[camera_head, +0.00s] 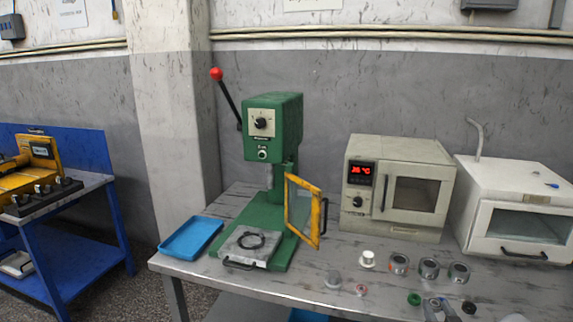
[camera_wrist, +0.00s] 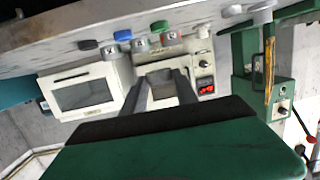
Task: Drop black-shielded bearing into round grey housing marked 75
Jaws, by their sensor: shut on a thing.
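My gripper (camera_head: 438,305) is low over the front of the bench, right of the green piece. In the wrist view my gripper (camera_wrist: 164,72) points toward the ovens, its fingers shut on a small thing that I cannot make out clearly. A black round piece (camera_head: 469,307) lies on the bench just right of my gripper; it also shows in the wrist view (camera_wrist: 88,45). Three round grey housings stand in a row behind: left (camera_head: 398,264), middle (camera_head: 429,268) and right (camera_head: 459,273). Their markings are too small to read.
A green piece (camera_head: 414,299), a reddish ring (camera_head: 361,289), a grey disc (camera_head: 333,280) and a white part (camera_head: 367,259) stand on the bench. A blue piece (camera_wrist: 123,35) shows too. Two ovens (camera_head: 399,187) (camera_head: 515,208), a green press (camera_head: 272,127) and a blue tray (camera_head: 191,238) stand behind and left.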

